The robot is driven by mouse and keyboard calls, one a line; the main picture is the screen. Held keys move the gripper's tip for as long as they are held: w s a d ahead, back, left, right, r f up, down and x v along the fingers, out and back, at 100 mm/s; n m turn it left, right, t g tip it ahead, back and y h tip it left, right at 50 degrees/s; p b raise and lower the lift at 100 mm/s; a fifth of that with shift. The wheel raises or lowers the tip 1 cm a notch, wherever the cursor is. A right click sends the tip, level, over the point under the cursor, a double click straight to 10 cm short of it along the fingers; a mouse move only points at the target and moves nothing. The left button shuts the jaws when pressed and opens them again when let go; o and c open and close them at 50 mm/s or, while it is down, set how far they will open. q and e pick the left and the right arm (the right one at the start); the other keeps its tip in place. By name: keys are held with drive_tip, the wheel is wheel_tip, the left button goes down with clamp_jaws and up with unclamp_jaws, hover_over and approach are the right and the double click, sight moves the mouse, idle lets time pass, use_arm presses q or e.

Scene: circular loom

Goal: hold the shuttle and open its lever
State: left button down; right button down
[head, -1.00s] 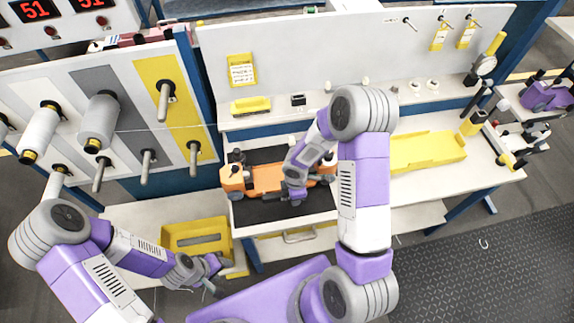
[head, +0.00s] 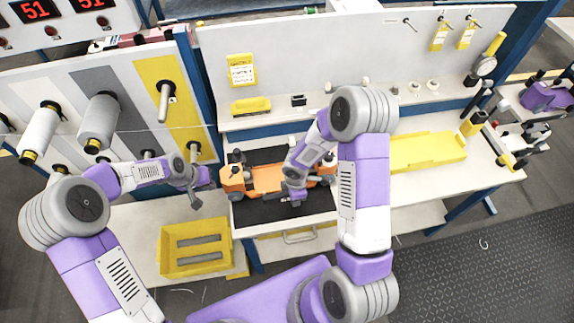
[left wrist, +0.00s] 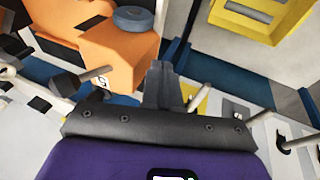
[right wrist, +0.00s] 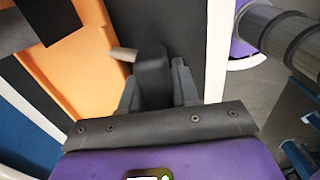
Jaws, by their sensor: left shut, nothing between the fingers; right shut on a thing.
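The orange shuttle (head: 268,178) lies on the dark-topped workbench in the head view. My right gripper (head: 296,196) is at its front side. In the right wrist view its fingers (right wrist: 152,75) are shut on a dark part of the shuttle, beside the orange body (right wrist: 80,65). A short tan tip (right wrist: 123,54) sticks out there; I cannot tell whether it is the lever. My left gripper (head: 197,202) is shut and empty, left of the shuttle and apart from it. In the left wrist view its closed fingers (left wrist: 162,85) show beside the orange shuttle end (left wrist: 118,50).
A yellow bin (head: 167,262) with grey bars stands below my left gripper. The peg panel with white bobbins (head: 97,122) is at the left. A yellow tray (head: 425,152) lies on the bench to the right. A shelf with small parts runs behind the shuttle.

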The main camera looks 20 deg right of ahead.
use_arm(q)
drive_tip(key=w+d+r+m, duration=0.2)
drive_tip(key=w+d+r, duration=0.2)
drive_tip(key=r, duration=0.4)
use_arm(e)
drive_tip(key=shift+s+f, duration=0.25)
use_arm(q)
wheel_tip(320, 180, up, 5)
drive_tip(key=m+g+y, duration=0.1)
drive_tip(key=m+y, duration=0.3)
drive_tip(key=m, duration=0.3)
hover_over(235, 170)
drive_tip(key=d, duration=0.3)
drive_tip(key=shift+g, duration=0.3)
drive_tip(key=shift+f, duration=4.7)
drive_tip(key=shift+a, duration=0.1)
